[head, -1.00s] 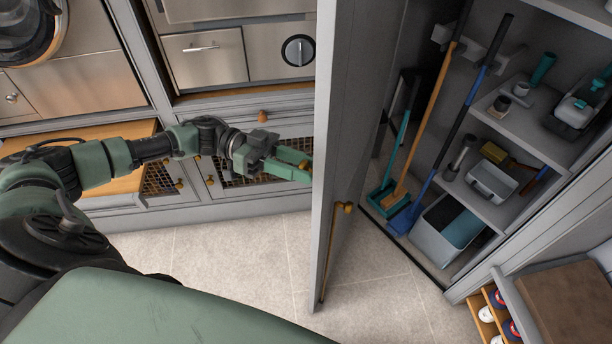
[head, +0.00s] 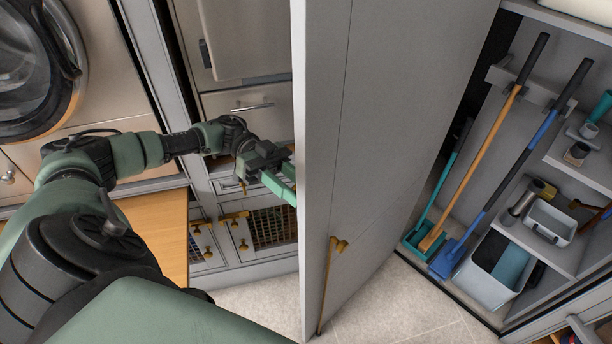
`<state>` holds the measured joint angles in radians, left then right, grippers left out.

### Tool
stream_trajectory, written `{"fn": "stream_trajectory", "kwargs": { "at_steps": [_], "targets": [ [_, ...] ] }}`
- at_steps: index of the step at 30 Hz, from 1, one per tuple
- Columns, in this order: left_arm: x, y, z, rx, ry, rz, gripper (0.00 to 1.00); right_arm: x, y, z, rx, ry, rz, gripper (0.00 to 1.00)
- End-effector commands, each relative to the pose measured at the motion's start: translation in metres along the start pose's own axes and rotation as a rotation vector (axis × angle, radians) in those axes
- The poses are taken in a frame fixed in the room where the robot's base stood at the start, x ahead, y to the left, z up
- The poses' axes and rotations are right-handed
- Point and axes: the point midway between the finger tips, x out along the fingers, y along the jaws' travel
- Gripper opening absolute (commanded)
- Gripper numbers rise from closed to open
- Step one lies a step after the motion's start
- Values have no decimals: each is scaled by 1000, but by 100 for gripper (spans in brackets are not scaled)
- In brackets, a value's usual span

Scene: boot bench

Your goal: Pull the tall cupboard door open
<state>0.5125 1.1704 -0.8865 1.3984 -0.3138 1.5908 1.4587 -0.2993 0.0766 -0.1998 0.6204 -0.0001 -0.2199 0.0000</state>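The tall cupboard door (head: 385,130) is a grey panel standing well open in the middle of the head view. Its brass handle (head: 328,280) is on the door face turned toward the cupboard, low near the free edge. The cupboard interior (head: 508,170) shows to the right. My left gripper (head: 284,182) is at the left side of the door's free edge, with its green fingers reaching toward the door. The fingertips are partly hidden behind the edge, so I cannot tell whether they touch it or how far apart they are. My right gripper is not in view.
Brooms with orange (head: 478,165) and blue (head: 525,155) handles and a grey bin (head: 485,287) stand in the cupboard. A wooden bench top (head: 150,228) and low mesh-front cabinets (head: 268,228) lie left. Tiled floor (head: 395,312) is clear below the door.

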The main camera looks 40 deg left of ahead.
Motion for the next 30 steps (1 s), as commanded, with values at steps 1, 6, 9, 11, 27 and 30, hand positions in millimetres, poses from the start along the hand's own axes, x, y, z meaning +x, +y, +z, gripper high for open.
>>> {"fn": "stream_trajectory", "kwargs": {
  "at_steps": [1,6,9,11,27,30],
  "targets": [
    [0,2,3,-5,-4,3,0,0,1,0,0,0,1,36],
    [-2,2,3,-4,-4,3,0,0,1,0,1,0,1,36],
    [-2,2,3,-4,-5,3,0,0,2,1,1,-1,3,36],
    [-2,2,3,-4,-5,3,0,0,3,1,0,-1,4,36],
    [-3,1,2,0,-2,1,55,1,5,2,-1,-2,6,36],
    [-11,1,3,0,-3,0,55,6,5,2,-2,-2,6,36]
  ]
}}
